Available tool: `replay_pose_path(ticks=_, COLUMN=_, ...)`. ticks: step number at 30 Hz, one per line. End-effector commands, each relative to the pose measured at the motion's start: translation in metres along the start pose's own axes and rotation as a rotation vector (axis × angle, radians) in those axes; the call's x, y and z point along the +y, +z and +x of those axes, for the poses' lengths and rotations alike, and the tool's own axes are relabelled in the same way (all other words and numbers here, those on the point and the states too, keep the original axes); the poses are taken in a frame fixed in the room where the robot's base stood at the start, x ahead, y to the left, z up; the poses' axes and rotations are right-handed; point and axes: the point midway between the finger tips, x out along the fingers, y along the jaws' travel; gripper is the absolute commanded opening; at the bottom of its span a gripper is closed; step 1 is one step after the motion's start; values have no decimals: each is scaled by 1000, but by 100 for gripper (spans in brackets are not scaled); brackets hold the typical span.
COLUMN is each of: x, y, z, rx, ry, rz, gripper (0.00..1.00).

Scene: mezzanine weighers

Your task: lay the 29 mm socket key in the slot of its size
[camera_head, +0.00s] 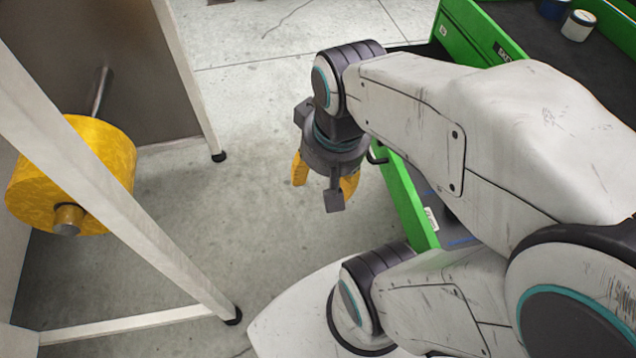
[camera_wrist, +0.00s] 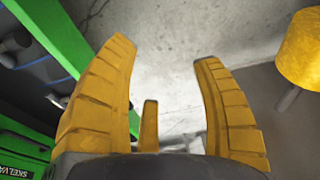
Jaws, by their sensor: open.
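My gripper (camera_head: 326,182) points down over the bare floor, beside the green cart (camera_head: 405,206) and apart from it. In the wrist view my gripper (camera_wrist: 166,55) shows its yellow fingers spread wide with nothing between them. The 29 mm socket key and the slot of its size cannot be made out in either view. My arm covers much of the green cart in the head view.
The cart's dark top holds a white-and-dark round container (camera_head: 578,26) and a blue one (camera_head: 553,8) at upper right. A yellow drum (camera_head: 95,170) hangs on a rod at left, behind a white frame (camera_head: 120,170). The concrete floor (camera_head: 250,110) between is clear.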

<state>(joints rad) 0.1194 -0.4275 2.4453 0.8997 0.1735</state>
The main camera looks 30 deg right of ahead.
Motion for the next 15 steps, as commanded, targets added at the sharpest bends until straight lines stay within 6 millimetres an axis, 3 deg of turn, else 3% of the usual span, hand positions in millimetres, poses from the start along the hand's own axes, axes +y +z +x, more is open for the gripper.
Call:
replay_pose_path(ticks=6, x=-16, y=19, z=-2, rx=16, ry=-26, rz=-259, gripper=60)
replay_pose_path(ticks=15, x=-18, y=22, z=-2, rx=17, ry=-30, rz=-301, gripper=60)
